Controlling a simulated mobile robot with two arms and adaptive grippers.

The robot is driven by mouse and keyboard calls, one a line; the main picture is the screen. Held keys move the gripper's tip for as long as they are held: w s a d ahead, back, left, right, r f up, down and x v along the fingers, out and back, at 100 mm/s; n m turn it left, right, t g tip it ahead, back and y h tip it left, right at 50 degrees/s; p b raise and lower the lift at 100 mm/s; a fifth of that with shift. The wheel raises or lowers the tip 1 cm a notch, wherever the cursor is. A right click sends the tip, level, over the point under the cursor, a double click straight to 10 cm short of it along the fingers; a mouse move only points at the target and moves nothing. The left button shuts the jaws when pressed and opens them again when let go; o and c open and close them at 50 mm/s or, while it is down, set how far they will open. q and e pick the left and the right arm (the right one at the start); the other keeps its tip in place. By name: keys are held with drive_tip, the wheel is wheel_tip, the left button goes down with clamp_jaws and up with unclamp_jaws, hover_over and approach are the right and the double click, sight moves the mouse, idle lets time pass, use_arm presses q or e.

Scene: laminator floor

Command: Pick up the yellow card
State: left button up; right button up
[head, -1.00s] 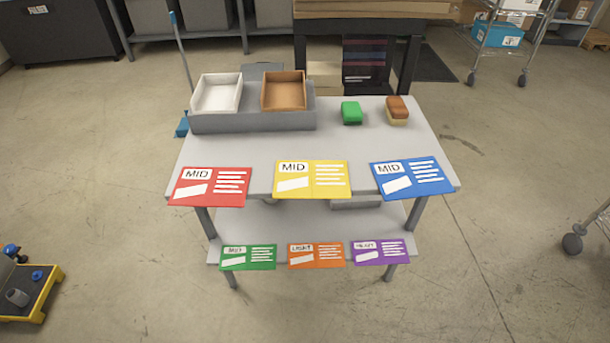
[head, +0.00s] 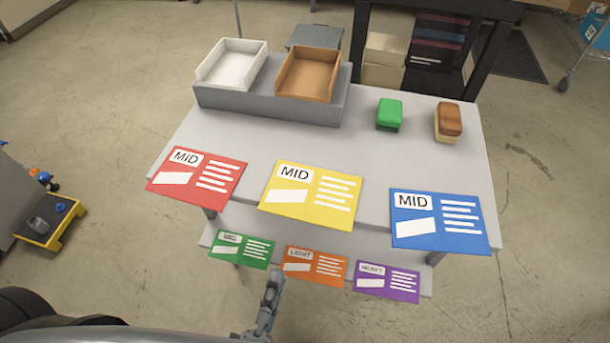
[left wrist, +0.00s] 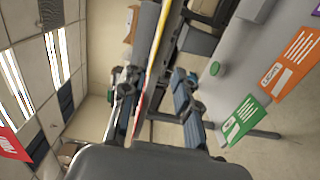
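The yellow card (head: 312,194), marked MID, lies on the front edge of the table's upper top and overhangs it, between a red card (head: 196,177) and a blue card (head: 439,219). My left gripper (head: 274,278) is in front of the table, below and short of the yellow card in the head view. In the left wrist view the left gripper (left wrist: 155,95) is open and empty, its fingers apart. The yellow card (left wrist: 160,35) shows there nearly edge-on, in line with the gap between the fingers. My right gripper is not in view.
Green (head: 241,249), orange (head: 314,265) and purple (head: 387,282) cards line the lower shelf's front. White (head: 231,64) and brown (head: 308,74) trays stand on a grey riser, with a green block (head: 389,114) and a brown-topped block (head: 448,122) to the right.

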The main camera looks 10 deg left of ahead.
use_arm(q)
drive_tip(key=w+r, duration=0.1)
drive_tip(key=w, duration=0.3)
drive_tip(key=p, duration=0.2)
approach(289, 190)
drive_tip(key=shift+w+d+f, duration=0.2)
drive_tip(key=shift+w+d, duration=0.9)
drive_tip(key=shift+w, duration=0.1)
clamp_jaws()
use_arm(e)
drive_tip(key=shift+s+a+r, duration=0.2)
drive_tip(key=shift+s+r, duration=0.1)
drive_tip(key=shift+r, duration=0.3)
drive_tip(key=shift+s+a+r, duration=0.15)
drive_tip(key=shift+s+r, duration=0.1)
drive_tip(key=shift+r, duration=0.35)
